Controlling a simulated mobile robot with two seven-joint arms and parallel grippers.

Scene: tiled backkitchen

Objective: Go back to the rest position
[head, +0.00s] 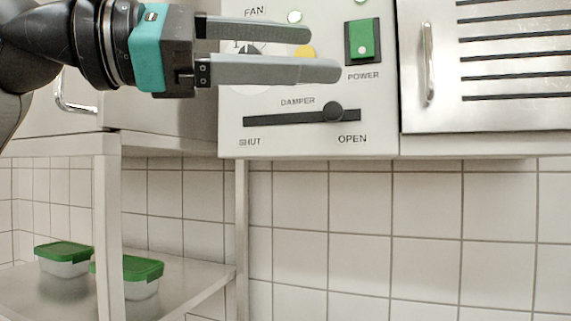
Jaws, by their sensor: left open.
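My left gripper (325,52) comes in from the upper left. Its two grey fingers point right, are apart, and have nothing between them that I can see as held. It is in front of a white control panel (200,140) and hides part of the fan dial (250,86) and a yellow spot behind it. I cannot tell whether the fingers touch the panel. My right gripper is not in the picture.
The panel has a green power switch (362,40) and a damper slider (333,111) near the OPEN end. A vented metal door (480,115) with a handle is at right. Green-lidded containers (64,252) stand on a lower shelf (200,279). Tiled wall fills the lower right.

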